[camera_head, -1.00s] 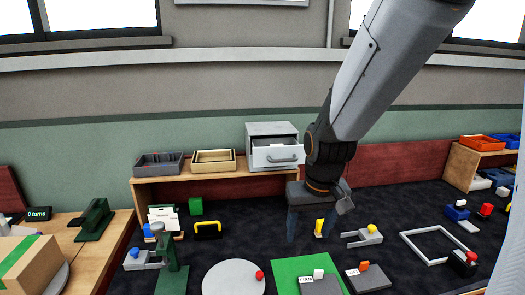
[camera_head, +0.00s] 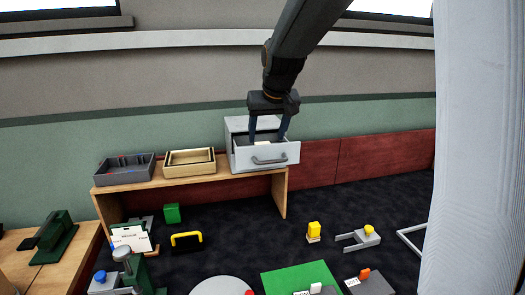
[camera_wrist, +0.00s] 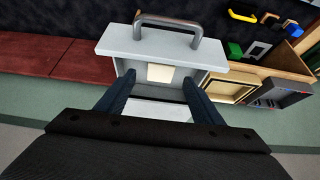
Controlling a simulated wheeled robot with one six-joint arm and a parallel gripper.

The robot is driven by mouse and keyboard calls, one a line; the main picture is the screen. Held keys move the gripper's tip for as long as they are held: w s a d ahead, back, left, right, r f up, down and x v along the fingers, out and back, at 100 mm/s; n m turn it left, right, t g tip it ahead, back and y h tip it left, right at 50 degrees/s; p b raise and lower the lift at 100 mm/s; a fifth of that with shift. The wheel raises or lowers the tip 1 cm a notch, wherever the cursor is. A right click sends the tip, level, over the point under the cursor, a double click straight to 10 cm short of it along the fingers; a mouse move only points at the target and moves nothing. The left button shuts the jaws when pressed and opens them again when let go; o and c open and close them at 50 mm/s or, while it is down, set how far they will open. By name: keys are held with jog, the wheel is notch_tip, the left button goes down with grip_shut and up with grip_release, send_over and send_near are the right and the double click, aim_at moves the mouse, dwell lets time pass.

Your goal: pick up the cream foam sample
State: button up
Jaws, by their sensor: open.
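The cream foam sample (camera_wrist: 160,73) shows in the wrist view as a pale block inside the open drawer, against the inner side of its front. In the head view only a small pale part of it (camera_head: 262,143) shows between my fingers. The light grey drawer (camera_head: 266,157) is pulled out of its cabinet (camera_head: 236,127) and has a grey handle. My gripper (camera_head: 267,138) is open, pointing down over the drawer, with its dark blue fingers apart. The fingertips reach about the drawer's rim. In the wrist view, my gripper (camera_wrist: 153,85) has one finger on either side of the sample's line.
The cabinet stands on a wooden shelf (camera_head: 200,181), beside a cream tray (camera_head: 189,170) and a dark grey tray (camera_head: 126,176). The red wall panel (camera_head: 385,158) runs behind. Dark floor with several small objects lies in front.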

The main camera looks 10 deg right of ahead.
jog(key=shift+w+p+x, duration=0.2)
jog(key=shift+p+x, duration=1.05)
jog(key=shift+x, duration=2.1)
jog(key=shift+r, duration=0.1)
